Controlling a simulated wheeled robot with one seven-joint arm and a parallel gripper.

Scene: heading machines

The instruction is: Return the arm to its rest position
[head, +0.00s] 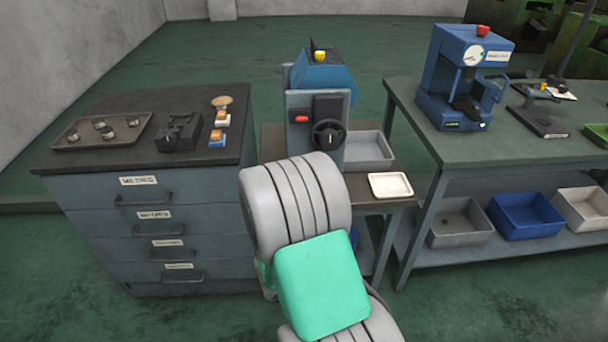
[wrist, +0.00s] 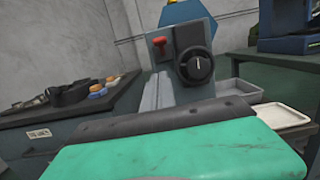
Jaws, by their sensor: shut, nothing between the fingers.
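My arm, with ribbed grey links and a green cover, fills the lower middle of the head view. It hides my gripper there. In the wrist view my gripper (wrist: 160,76) shows as two slim grey fingers side by side beyond the green housing. They are shut, with nothing between them. They point toward the front of a blue-grey machine (head: 300,145) with a black dial and a red switch. That machine also shows in the wrist view (wrist: 212,88). How far the fingertips are from it I cannot tell.
A drawer cabinet (head: 100,205) at left bears a tray (head: 72,139) of metal parts. Right of the machine are a grey bin (head: 368,150) and a white tray (head: 390,186). A bench (head: 415,95) at right carries a blue press (head: 462,75); bins sit on its lower shelf.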

